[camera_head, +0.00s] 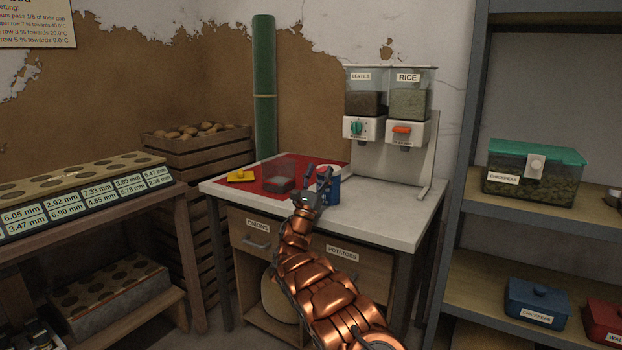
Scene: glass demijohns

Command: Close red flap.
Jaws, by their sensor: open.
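An orange-red flap (402,130) sits on the white outlet under the rice bin (409,98) of a two-bin dispenser at the back right of the table. It looks roughly horizontal; I cannot tell whether it stands open or shut. A green knob (356,128) is on the outlet under the lentils bin (365,100) beside it. My gripper (318,183) is open, in front of and left of the dispenser, well apart from the flap. It overlaps a blue can (332,192) with a reddish top in the picture; I cannot tell whether they touch.
The white table (393,212) also bears a red mat (258,186), a clear container (279,181) and a yellow item (241,176). Tabletop right of the can is clear. A metal shelf (466,150) stands to the right. A green pole (264,90) and wooden crates (200,145) stand behind left.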

